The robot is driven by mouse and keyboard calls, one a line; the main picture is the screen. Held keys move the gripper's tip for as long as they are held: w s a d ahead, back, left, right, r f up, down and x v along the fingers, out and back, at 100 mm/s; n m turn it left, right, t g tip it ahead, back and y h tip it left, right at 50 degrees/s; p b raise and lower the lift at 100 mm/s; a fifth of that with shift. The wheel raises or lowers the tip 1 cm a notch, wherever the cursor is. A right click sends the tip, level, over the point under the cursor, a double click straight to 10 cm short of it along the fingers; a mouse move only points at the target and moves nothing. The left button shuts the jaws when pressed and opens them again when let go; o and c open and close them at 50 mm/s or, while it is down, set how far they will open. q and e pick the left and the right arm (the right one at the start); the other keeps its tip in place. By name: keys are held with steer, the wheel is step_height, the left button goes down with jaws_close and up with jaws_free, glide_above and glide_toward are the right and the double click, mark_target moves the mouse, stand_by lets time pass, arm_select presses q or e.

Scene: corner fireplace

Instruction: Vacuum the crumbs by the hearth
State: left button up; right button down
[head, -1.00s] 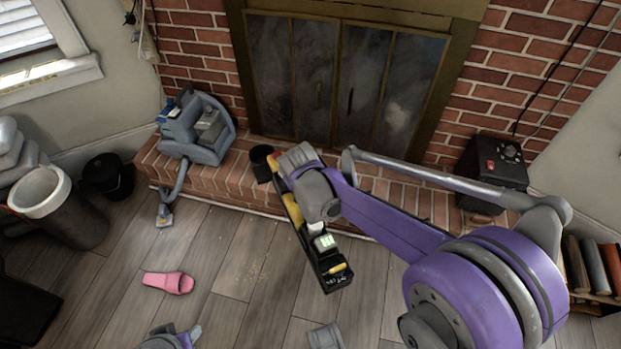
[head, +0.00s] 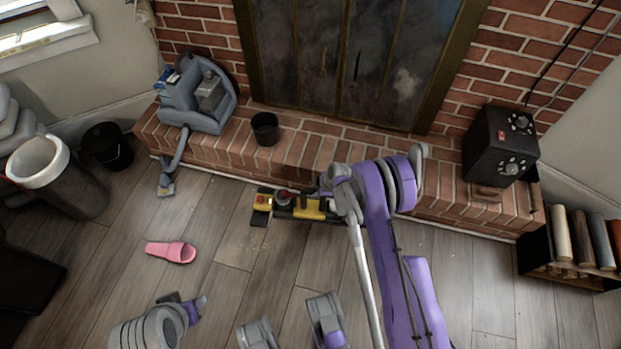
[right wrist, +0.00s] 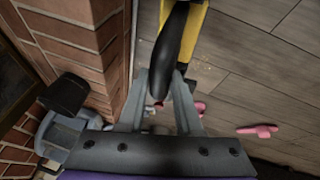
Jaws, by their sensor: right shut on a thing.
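My right gripper (head: 326,197) is shut on a yellow and black handheld vacuum (head: 309,208) in front of the brick hearth. The vacuum lies roughly level, its head pointing left, above the wood floor. In the right wrist view, my right gripper's grey fingers (right wrist: 163,84) close around the vacuum's black handle (right wrist: 173,48), with its yellow body (right wrist: 195,30) beside it. Faint tan crumbs (head: 258,246) lie on the floor just below the vacuum's head in the head view.
The brick hearth (head: 334,152) bears a black cup (head: 265,129), a grey-blue machine (head: 197,97) with a hose, and a black box (head: 499,146). A grey bin (head: 62,183) and black bucket (head: 107,148) stand left; a log rack (head: 534,250) stands right.

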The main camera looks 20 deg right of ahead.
mark_target(322, 203)
steer(key=f+n, duration=0.1)
steer(key=f, duration=0.1)
steer(key=s+d+f+n, duration=0.1)
steer(key=f, duration=0.2)
steer(key=f+n, duration=0.1)
steer(key=f, duration=0.2)
steer(key=shift+s+d+g+y+b, duration=0.25)
steer(key=shift+s+g+y+b, duration=0.05)
steer(key=shift+s+g+y, duration=0.1)
